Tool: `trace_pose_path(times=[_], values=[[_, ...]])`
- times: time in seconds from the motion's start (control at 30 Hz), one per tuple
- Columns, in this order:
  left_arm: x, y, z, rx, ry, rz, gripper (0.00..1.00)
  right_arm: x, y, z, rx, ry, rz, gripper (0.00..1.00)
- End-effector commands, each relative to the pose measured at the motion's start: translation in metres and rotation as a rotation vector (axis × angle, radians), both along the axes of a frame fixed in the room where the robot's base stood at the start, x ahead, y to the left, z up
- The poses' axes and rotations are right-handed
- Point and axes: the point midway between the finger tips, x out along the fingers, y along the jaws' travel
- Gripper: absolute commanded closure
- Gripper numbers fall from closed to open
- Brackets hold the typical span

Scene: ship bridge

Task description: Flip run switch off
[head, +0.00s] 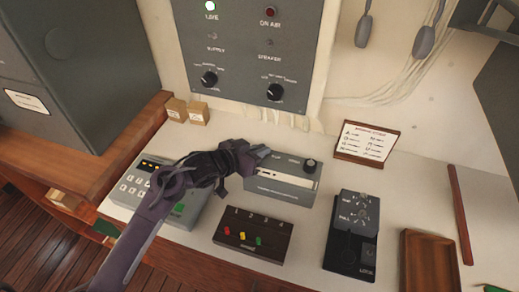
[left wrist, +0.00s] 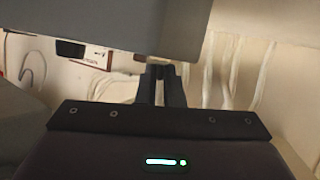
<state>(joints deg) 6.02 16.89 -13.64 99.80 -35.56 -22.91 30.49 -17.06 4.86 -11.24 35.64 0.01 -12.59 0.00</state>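A grey box (head: 285,188) with a slotted front, a small dark knob (head: 310,165) at its right and labels on top stands on the white desk. One label seems to read RUN; the switch itself cannot be made out and may be hidden by my gripper. My left gripper (head: 262,152) reaches over the top left of this box with its fingertips together and nothing visible between them. In the left wrist view the fingers (left wrist: 165,85) are close together below a grey panel edge. Contact with the box cannot be told. My right gripper is not in view.
A keypad unit (head: 185,212) lies under my left arm. A dark box with coloured switches (head: 252,235), a black handset unit (head: 350,235), a sign (head: 366,143) and a wooden tray (head: 428,262) stand around. A wall panel (head: 255,50) rises behind.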

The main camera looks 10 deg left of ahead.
Motion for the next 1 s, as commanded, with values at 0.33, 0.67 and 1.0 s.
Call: trace_pose_path(times=[0.33, 0.67, 1.0], values=[[-0.003, 0.000, -0.009, -0.021, -0.095, 0.000, 1.00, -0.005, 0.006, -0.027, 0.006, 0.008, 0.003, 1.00], [-0.006, 0.002, -0.003, -0.048, -0.244, 0.000, 1.00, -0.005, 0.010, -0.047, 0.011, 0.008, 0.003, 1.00], [-0.006, 0.002, -0.002, -0.049, -0.243, 0.000, 0.81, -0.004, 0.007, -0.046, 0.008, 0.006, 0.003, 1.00]])
